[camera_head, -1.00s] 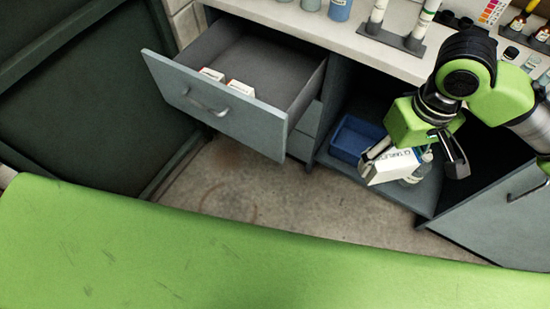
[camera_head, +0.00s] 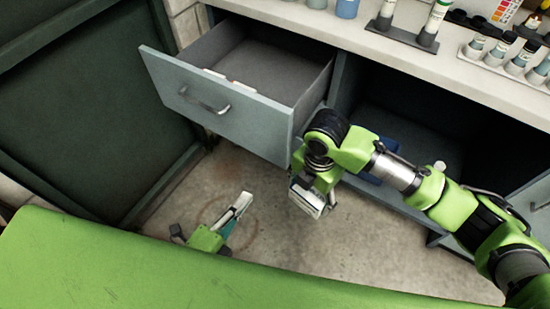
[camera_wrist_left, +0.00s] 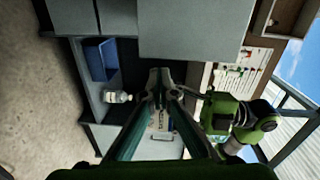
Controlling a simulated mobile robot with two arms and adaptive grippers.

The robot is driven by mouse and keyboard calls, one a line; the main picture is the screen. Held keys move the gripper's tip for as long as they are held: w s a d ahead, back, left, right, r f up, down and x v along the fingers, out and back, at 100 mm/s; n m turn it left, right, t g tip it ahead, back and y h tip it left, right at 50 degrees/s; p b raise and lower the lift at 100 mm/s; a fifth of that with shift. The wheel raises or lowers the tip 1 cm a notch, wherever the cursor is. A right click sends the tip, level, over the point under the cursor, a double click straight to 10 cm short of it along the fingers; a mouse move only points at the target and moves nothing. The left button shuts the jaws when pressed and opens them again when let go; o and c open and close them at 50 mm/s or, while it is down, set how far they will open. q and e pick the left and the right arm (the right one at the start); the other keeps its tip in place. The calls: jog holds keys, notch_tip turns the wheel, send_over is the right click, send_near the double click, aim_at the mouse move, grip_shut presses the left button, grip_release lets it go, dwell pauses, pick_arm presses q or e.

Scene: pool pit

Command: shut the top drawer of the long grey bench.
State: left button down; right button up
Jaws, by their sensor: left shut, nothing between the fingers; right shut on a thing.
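The top drawer (camera_head: 215,108) of the long grey bench (camera_head: 450,70) is pulled well out, with a bar handle (camera_head: 205,103) on its front. White boxes (camera_head: 228,80) lie inside, partly hidden by the front panel. My left gripper (camera_head: 242,203) is shut and empty, low in front of the drawer and apart from it. My right gripper (camera_head: 312,190) is shut on a white box (camera_head: 306,202), below and right of the drawer's front corner. In the left wrist view, a grey panel (camera_wrist_left: 195,30), likely the drawer front, is at the top.
An open compartment right of the drawer holds a blue bin (camera_head: 385,145), partly hidden by my right arm; the bin (camera_wrist_left: 98,58) and a white bottle (camera_wrist_left: 117,97) show in the left wrist view. Bottles and racks (camera_head: 405,32) stand on the benchtop. The floor below is clear.

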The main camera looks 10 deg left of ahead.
pick_arm(q)
notch_tip(320, 180, up, 3)
jog(key=m, duration=0.1)
pick_arm(e)
jog(key=shift+s+a+f+n, duration=0.1)
jog(key=shift+a+f+n, duration=0.45)
jog(key=shift+f+n, duration=0.3)
jog(key=shift+a+n, duration=0.1)
jog(key=shift+n, duration=0.15)
pick_arm(q)
jog(key=t, duration=0.1)
send_near(281, 147)
jog(key=shift+h, duration=0.3)
jog(key=x, duration=0.7)
jog(key=shift+a+f, duration=0.1)
jog(key=shift+a, duration=0.05)
pick_arm(e)
jog(key=shift+r, duration=0.25)
pick_arm(q)
jog(key=shift+w, duration=0.15)
